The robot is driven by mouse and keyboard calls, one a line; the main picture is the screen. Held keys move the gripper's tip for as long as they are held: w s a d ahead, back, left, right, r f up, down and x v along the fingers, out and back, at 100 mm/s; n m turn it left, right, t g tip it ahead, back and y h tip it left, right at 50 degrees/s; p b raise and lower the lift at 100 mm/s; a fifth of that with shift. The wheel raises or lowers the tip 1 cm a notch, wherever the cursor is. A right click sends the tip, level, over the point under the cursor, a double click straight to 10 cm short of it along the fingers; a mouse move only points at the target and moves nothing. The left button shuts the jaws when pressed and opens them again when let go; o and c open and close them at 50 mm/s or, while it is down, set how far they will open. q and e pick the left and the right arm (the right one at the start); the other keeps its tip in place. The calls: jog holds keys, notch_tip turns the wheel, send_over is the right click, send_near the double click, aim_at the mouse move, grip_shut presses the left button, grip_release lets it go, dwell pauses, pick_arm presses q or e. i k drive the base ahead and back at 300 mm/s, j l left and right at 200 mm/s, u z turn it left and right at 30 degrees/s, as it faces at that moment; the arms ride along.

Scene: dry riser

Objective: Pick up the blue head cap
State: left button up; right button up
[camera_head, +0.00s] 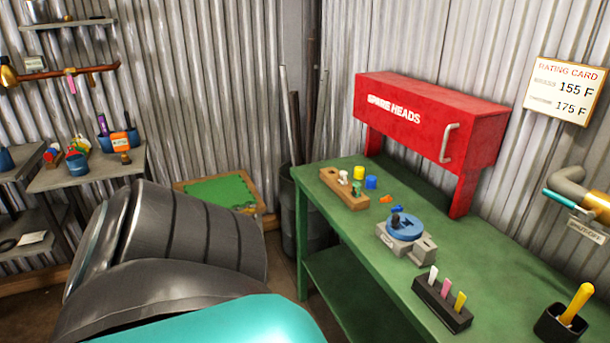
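A small blue cap-shaped piece (371,182) stands on the green bench, just right of a yellow one (359,173). It looks like the blue head cap and is unobstructed. To its left is a wooden block (345,191) holding a white piece (343,177) and a green piece (356,188). A large dark and teal part of my own body fills the lower left. Neither of my grippers shows in this view, so I see nothing held.
A red SPARE HEADS box (430,112) stands over the bench (490,275). Small orange pieces (386,199), a grey fixture with a blue disc (406,230), a dark rack (442,303) and a black cup with a yellow handle (562,324) occupy the bench. A grey bin stands behind its left end.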

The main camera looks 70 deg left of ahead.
aim_at(371, 180)
jog(key=u, duration=1.75)
jog(key=z, duration=0.45)
jog(key=l+z, duration=0.1)
jog(key=z, duration=0.8)
jog(key=l+z, duration=0.15)
jog(key=z, duration=0.7)
jog(key=k+j, duration=0.1)
jog(key=j, duration=0.75)
jog(key=k+j, duration=0.15)
jog(key=j, duration=0.3)
jog(key=k+j, duration=0.1)
jog(key=j, duration=0.35)
jog(key=k+j, duration=0.1)
jog(key=j, duration=0.35)
jog(key=i+z, duration=0.05)
